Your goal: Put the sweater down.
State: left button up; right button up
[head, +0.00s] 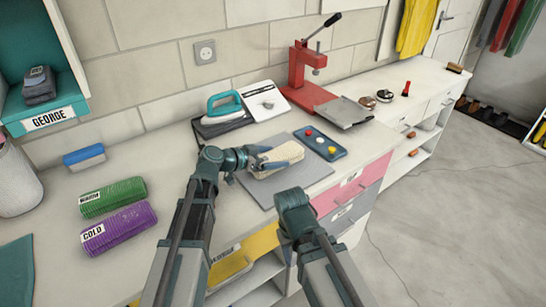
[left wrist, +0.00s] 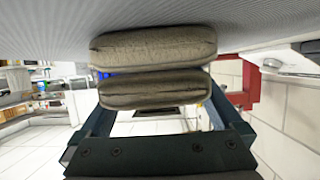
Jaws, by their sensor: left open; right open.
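The sweater (head: 284,154) is a beige folded bundle lying on the grey mat (head: 306,173) on the counter. In the left wrist view, the sweater (left wrist: 152,48) shows as two thick folded layers against the grey ribbed mat (left wrist: 40,40). My left gripper (head: 264,158) is open at the sweater's left end, with its fingers low around it. In the left wrist view, one finger is on either side of the lower layer; whether they touch it is unclear. My right gripper (head: 294,200) is open and empty near the counter's front edge, its fingertips hard to see.
A blue tray with coloured buttons (head: 320,143) lies right of the sweater. A teal iron (head: 224,106) and a red press (head: 306,80) stand behind. Green (head: 113,197) and purple (head: 120,228) rolls lie at left. Drawers (head: 350,195) are below the counter.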

pick_arm(q)
jog(key=shift+r, duration=0.15)
jog(key=shift+s+a+r+p, duration=0.2)
jog(key=shift+a+p, duration=0.05)
jog(key=shift+p, duration=0.05)
jog(key=p+v, duration=0.4)
jog(key=v, duration=0.7)
jog(key=shift+s+a, duration=0.1)
jog(key=shift+a, duration=0.05)
